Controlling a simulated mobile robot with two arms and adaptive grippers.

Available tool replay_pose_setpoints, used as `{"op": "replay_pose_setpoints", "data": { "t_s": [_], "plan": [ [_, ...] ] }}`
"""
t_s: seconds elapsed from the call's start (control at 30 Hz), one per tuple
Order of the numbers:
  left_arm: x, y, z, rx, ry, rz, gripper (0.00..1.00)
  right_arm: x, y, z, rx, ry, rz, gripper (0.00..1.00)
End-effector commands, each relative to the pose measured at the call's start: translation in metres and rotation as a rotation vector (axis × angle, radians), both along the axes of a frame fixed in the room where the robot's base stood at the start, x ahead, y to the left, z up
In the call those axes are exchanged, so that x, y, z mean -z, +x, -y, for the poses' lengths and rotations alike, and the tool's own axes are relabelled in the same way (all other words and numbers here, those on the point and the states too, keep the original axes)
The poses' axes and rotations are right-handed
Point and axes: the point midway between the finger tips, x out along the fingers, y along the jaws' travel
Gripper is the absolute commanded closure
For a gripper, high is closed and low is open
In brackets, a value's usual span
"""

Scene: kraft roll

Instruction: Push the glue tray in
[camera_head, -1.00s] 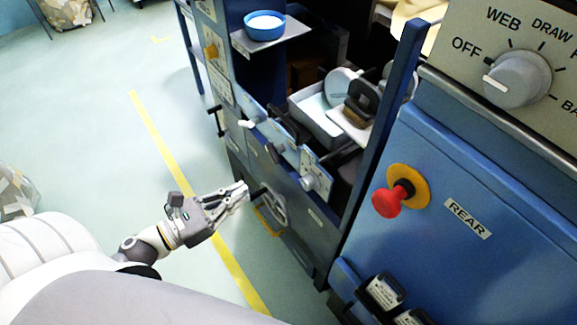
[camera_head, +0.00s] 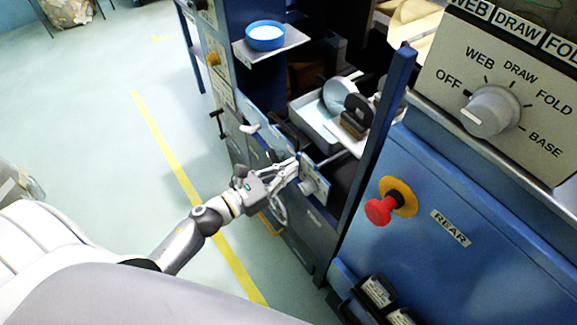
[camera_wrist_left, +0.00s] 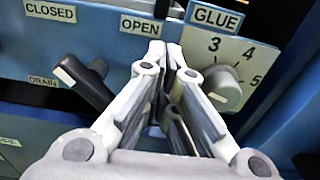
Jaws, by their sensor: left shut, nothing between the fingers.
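The glue tray (camera_head: 312,118) is a pale open tray with white content, standing out of the blue machine in the head view. Its blue front panel (camera_wrist_left: 108,48) carries a GLUE label, a drain lever (camera_wrist_left: 84,82) and a numbered knob (camera_wrist_left: 222,90) in the left wrist view. My left gripper (camera_head: 295,168) is shut and empty. Its fingertips (camera_wrist_left: 172,50) are at the panel between the OPEN and GLUE labels; I cannot tell whether they touch it. My right gripper is not in view.
A blue bowl (camera_head: 265,36) stands on a small shelf above the tray. A blue post (camera_head: 372,150) and a panel with a red emergency button (camera_head: 381,208) and selector dial (camera_head: 491,111) are on the right. Open floor with a yellow line (camera_head: 168,153) lies left.

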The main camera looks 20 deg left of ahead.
Motion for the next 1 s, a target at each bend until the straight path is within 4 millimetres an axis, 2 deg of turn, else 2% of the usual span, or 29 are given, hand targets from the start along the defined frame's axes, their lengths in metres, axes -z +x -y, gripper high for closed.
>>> {"op": "replay_pose_setpoints", "data": {
  "t_s": [0.43, 0.57, 0.77, 1.0],
  "plan": [
    [0.000, 0.003, 0.002, 0.001, -0.001, 0.001, 1.00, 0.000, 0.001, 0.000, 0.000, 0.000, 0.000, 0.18],
    [0.000, 0.010, 0.007, 0.002, 0.001, 0.003, 1.00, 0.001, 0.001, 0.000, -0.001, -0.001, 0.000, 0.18],
    [0.000, 0.042, 0.025, 0.002, 0.000, 0.006, 1.00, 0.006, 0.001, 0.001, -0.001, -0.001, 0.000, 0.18],
    [-0.001, 0.102, 0.060, 0.002, 0.000, 0.008, 1.00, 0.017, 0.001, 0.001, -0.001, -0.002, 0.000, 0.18]
  ]
}}
